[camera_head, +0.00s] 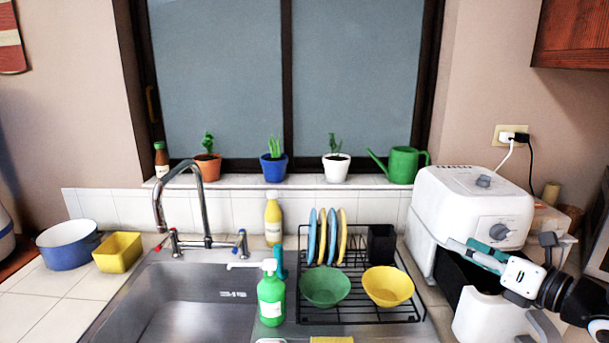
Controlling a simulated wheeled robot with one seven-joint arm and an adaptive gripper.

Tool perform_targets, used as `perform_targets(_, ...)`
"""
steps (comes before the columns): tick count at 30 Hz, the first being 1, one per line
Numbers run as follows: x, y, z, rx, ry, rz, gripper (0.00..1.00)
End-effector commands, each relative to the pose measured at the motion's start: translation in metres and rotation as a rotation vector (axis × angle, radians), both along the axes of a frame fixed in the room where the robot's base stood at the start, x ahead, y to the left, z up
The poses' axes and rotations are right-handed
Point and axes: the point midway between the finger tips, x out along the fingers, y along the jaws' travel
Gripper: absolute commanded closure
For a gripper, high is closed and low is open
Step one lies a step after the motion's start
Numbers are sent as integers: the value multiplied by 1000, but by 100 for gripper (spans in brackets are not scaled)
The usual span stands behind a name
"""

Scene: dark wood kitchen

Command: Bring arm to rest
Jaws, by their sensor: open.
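My gripper (472,252) is at the right of the head view, at the end of my arm (560,292) that comes in from the right edge. Its fingers point left, and it is open. I see nothing between the fingers.
A dish rack (370,317) with plates and bowls stands left of my gripper. The sink (190,300), faucet (205,205) and green soap bottle (271,298) are further left. Potted plants and a green watering can (404,165) stand on the windowsill. A wall cabinet (572,36) hangs top right.

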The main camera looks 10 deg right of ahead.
Motion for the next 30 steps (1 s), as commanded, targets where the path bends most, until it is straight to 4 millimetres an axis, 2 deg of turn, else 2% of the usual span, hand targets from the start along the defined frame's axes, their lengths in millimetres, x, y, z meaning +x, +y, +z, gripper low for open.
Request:
perform_targets(1,6,36,10,-93,6,119,48)
perform_targets(4,4,105,20,-301,14,367,48)
perform_targets(6,-7,152,24,-469,5,553,48)
perform_targets(9,-32,206,24,-719,-25,810,48)
perform_targets(12,-64,243,20,-978,-79,1056,48)
perform_targets(15,-95,264,17,-1249,-159,1287,48)
perform_targets(18,-122,271,15,-1532,-258,1495,48)
perform_targets(22,-147,266,20,-1913,-416,1729,48)
perform_targets(27,-158,250,38,-2353,-609,1921,48)
perform_targets(28,-158,248,41,2386,627,-1915,48)
perform_targets(30,-159,244,48,2317,627,-1808,48)
